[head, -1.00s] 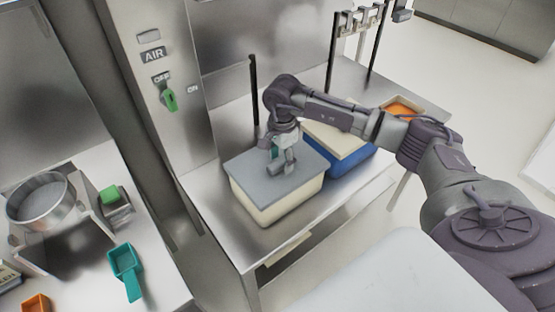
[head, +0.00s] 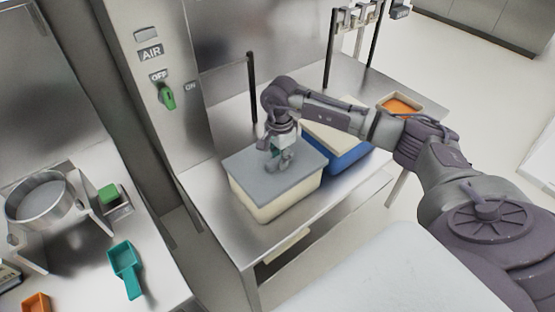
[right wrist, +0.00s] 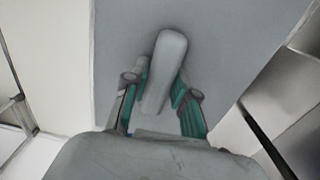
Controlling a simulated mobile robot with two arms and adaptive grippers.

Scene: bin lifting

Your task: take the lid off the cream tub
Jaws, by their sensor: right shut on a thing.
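The cream tub (head: 278,207) stands on the metal table with its grey lid (head: 250,167) on top. The lid fills much of the right wrist view (right wrist: 225,50), with its grey bar handle (right wrist: 165,70) in the middle. My right gripper (head: 279,160) is over the lid, its fingers shut on the handle from both sides. In the right wrist view the green-padded fingers (right wrist: 160,100) flank the handle. The lid appears to rest on the tub's rim. My left gripper is not in view.
A blue tub (head: 352,160) with a cream lid (head: 335,128) stands close to the right. An orange-filled container (head: 401,104) is behind it. A switch panel (head: 155,80) rises at the left. A teal scoop (head: 126,268) and a round sieve (head: 40,197) are on the left counter.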

